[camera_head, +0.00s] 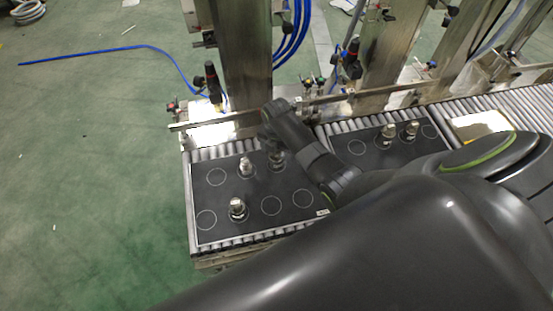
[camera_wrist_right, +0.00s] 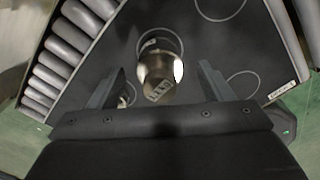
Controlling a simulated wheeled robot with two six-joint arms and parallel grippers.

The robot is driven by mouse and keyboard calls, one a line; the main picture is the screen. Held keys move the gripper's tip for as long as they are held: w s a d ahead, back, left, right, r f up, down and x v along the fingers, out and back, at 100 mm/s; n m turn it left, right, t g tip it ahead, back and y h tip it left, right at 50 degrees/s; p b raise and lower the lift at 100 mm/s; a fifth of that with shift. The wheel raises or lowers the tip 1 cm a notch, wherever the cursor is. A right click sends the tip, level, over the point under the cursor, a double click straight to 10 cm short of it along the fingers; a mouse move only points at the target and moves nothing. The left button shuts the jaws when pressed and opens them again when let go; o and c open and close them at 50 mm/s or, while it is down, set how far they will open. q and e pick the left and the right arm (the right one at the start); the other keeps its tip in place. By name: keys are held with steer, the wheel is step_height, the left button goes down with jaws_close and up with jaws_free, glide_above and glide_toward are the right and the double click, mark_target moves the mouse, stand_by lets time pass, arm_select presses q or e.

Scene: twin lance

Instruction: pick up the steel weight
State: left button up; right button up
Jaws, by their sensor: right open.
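A steel weight (camera_wrist_right: 157,72), a shiny cylinder with a marked top, stands on a black board inside a printed ring. In the right wrist view it sits between the two spread fingers of my right gripper (camera_head: 273,143), with gaps on both sides. In the head view this weight (camera_head: 277,161) is partly hidden under the gripper. Two more steel weights, one at the middle (camera_head: 245,168) and one nearer the front (camera_head: 237,209), stand on the same board. My left gripper is not seen.
The black board (camera_head: 215,228) with several empty rings lies on a roller conveyor (camera_head: 191,215). A second board (camera_head: 365,163) with several weights lies to the right. A metal rail (camera_head: 230,117) and posts (camera_head: 245,60) stand behind. Open green floor lies left.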

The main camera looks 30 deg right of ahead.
jaws_close()
steer(key=shift+r, duration=0.1)
stand_by(0.6)
steer(key=shift+w+r, duration=0.1)
steer(key=shift+r, duration=0.05)
steer(key=shift+r, duration=0.15)
step_height(320, 180, up, 2)
steer(key=shift+p, duration=0.6)
step_height(320, 180, up, 5)
steer(key=shift+f+p, duration=0.15)
steer(key=shift+p, duration=0.65)
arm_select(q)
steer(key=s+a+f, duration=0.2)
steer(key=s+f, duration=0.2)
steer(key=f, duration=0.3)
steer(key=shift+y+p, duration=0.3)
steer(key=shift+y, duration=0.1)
arm_select(e)
steer(key=shift+r, duration=1.3)
